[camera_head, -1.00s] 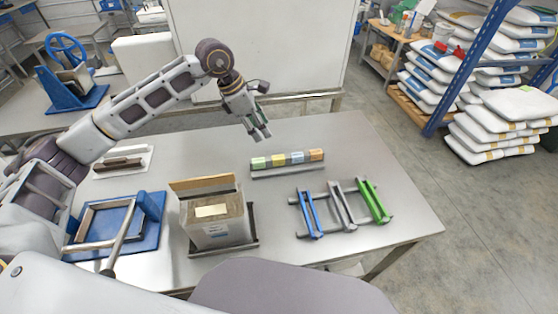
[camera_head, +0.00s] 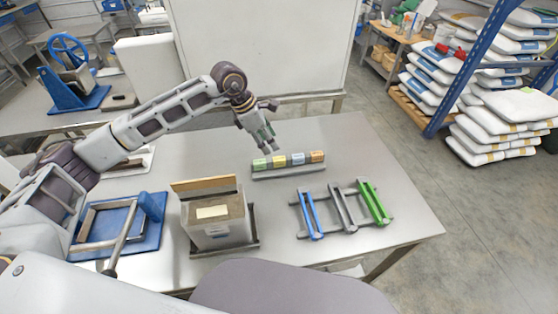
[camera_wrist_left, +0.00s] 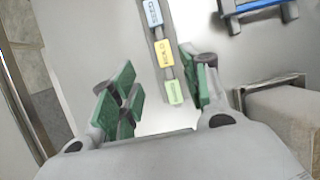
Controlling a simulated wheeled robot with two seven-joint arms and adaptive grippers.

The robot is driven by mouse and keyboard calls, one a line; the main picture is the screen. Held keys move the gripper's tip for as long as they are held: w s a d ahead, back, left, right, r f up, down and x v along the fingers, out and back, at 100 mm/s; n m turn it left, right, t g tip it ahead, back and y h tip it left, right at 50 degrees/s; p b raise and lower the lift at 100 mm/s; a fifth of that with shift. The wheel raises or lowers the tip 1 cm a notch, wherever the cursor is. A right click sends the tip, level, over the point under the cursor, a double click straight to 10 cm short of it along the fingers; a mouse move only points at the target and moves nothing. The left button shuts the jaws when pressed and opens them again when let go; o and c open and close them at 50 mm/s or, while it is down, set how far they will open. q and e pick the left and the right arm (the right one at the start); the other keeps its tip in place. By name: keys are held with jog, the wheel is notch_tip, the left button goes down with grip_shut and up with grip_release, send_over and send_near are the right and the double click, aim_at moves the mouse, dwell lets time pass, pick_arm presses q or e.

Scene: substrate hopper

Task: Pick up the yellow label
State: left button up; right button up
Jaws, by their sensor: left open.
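The yellow label (camera_head: 279,161) sits in a row of labels on a grey rail on the table, between a green label (camera_head: 260,164) and a blue label (camera_head: 298,158). An orange label (camera_head: 316,156) is at the right end. My left gripper (camera_head: 272,148) is open and empty, above and just behind the row. In the left wrist view the yellow label (camera_wrist_left: 165,54) lies ahead of my left gripper (camera_wrist_left: 155,90), with the green label (camera_wrist_left: 174,92) nearer, between the green-padded fingers. My right gripper is not in view.
A hopper box (camera_head: 216,222) stands in front of the rail, left of centre. A blue frame fixture (camera_head: 152,222) is further left. A rack with blue and green bars (camera_head: 342,208) stands at the right. The table's back right is clear.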

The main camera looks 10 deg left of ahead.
aim_at(278, 159)
pick_arm(q)
jog(key=shift+x, duration=1.1)
jog(key=shift+w+d+f, duration=0.1)
jog(key=shift+d+f, duration=0.15)
jog(key=shift+f, duration=0.35)
jog(key=shift+d+f+p, duration=0.25)
jog(key=shift+f+p, duration=0.1)
jog(key=shift+f, duration=0.15)
jog(key=x, duration=0.2)
jog(key=shift+s+d+f+p, duration=0.1)
jog(key=shift+s+f+p, duration=0.1)
jog(key=shift+f+p, duration=0.15)
jog(key=shift+w+d+f, duration=0.1)
jog(key=shift+d+f, duration=0.1)
jog(key=shift+f, duration=0.4)
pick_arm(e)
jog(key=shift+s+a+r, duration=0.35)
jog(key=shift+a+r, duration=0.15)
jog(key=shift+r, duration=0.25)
pick_arm(q)
jog(key=shift+c, duration=0.4)
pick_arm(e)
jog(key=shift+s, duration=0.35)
pick_arm(q)
jog(key=c, duration=0.7)
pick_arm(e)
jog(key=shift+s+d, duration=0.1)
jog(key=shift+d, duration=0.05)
